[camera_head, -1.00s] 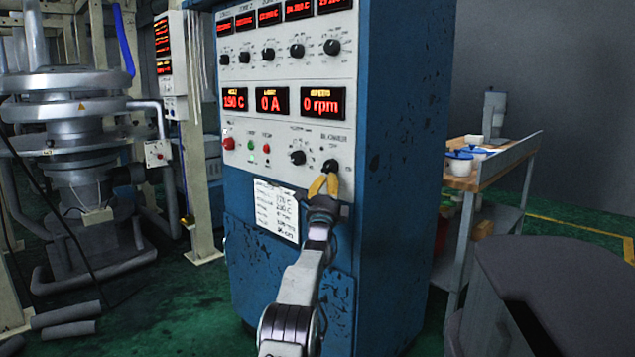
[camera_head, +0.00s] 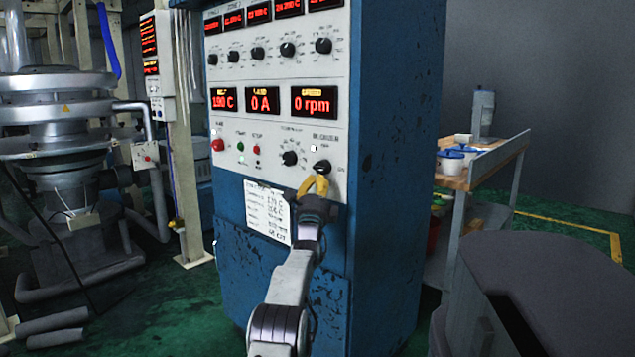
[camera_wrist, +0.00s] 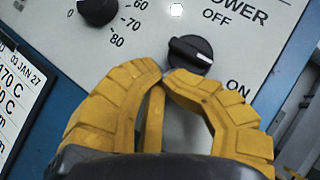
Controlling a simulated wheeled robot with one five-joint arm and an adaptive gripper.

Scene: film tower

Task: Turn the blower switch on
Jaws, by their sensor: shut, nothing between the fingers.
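The blower switch (camera_head: 322,167) is a black rotary knob low on the right of the blue cabinet's white panel. It also shows in the wrist view (camera_wrist: 190,53), with OFF printed above right and ON below right. A raised grip bar with a white mark crosses it diagonally; I cannot tell exactly which label it points to. A small lamp (camera_wrist: 176,9) above the knob shows white. My gripper (camera_wrist: 163,77) has its yellow fingertips together, empty, at the knob's lower edge; contact is unclear. In the head view my gripper (camera_head: 320,181) is just below the knob.
Another black dial (camera_head: 290,158) is left of the switch, with red and green buttons further left. A paper sheet (camera_head: 267,212) hangs below the panel. A cart (camera_head: 497,160) with tubs stands right of the cabinet; a grey machine (camera_head: 65,130) stands left.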

